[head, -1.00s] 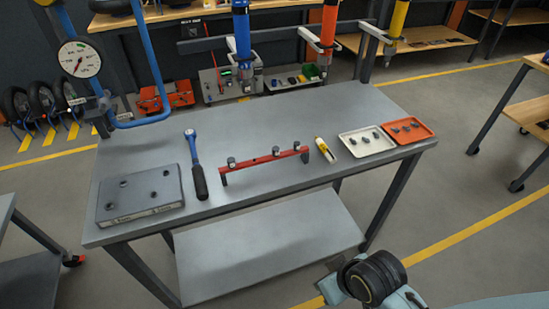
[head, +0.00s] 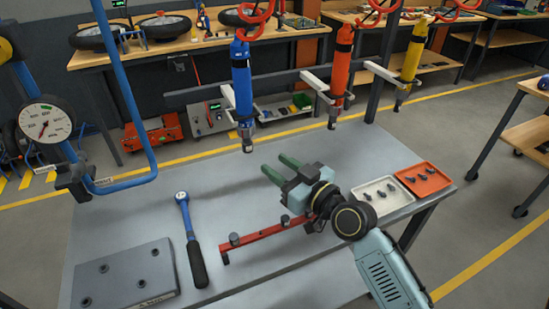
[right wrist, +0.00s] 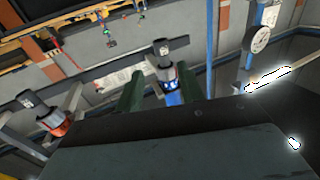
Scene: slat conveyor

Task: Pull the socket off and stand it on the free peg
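The ratchet (head: 189,233) lies on the table left of centre, its blue head toward the back and its black handle toward the front. I cannot make out a socket on its head. The red peg rail (head: 258,235) is right of it, with dark sockets (head: 234,239) standing on it; its right end is hidden behind my right gripper. My right gripper (head: 274,163) is open and empty above the table, behind the rail, its two green fingers apart and pointing to the back left. The fingers (right wrist: 160,85) also show in the right wrist view. My left gripper is not in view.
A grey block with holes (head: 125,275) lies at the front left. A white tray (head: 365,203) and an orange tray (head: 440,183) with small parts lie at the right. Blue (head: 241,80), orange and yellow hanging tools line the back. The table's back middle is clear.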

